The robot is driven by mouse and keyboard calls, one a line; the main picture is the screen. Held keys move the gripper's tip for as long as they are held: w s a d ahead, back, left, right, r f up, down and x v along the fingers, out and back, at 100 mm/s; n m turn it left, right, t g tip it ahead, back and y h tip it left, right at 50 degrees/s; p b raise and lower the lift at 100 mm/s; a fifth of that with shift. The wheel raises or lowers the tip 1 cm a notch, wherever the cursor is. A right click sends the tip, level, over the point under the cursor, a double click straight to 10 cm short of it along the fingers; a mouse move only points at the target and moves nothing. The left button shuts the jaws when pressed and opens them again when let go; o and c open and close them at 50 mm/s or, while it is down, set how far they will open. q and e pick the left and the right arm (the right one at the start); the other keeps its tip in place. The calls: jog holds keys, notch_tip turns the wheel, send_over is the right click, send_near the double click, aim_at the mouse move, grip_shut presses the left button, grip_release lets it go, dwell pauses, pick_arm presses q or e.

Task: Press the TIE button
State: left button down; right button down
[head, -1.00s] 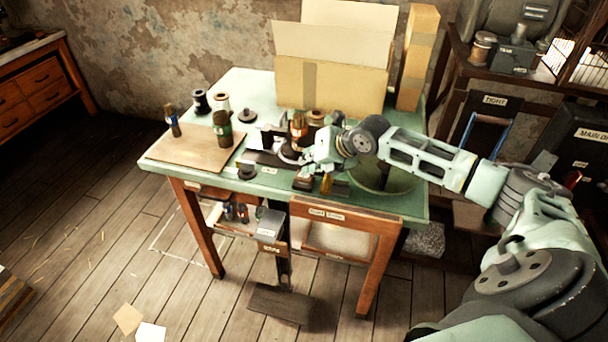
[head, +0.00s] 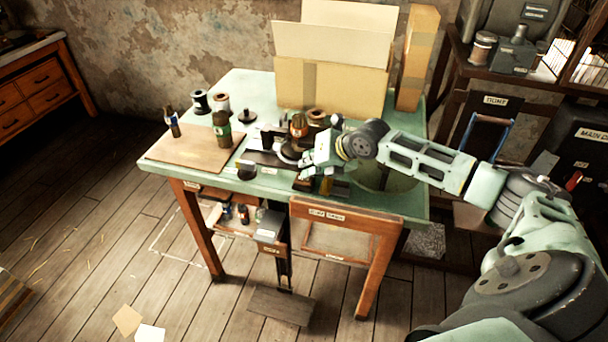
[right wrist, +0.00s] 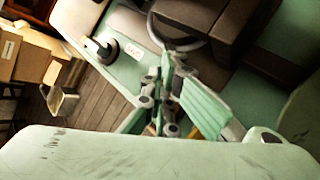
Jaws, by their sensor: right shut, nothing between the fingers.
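A dark round button (head: 247,170) sits on the front edge of the green table, beside a small white label (head: 270,171) whose text I cannot read. My left gripper is not in view.
The green table (head: 160,166) also bears a brown board (head: 190,152), a green-labelled bottle (head: 222,130), spools (head: 201,101) and an open cardboard box (head: 330,85). A dark machine (head: 268,158) stands behind the button.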

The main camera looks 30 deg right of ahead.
jog(key=shift+r+p, duration=1.1)
jog(key=shift+r, duration=0.15)
jog(key=shift+r, duration=0.1)
notch_tip(320, 180, up, 5)
jog(key=p, duration=0.4)
dwell(0.4)
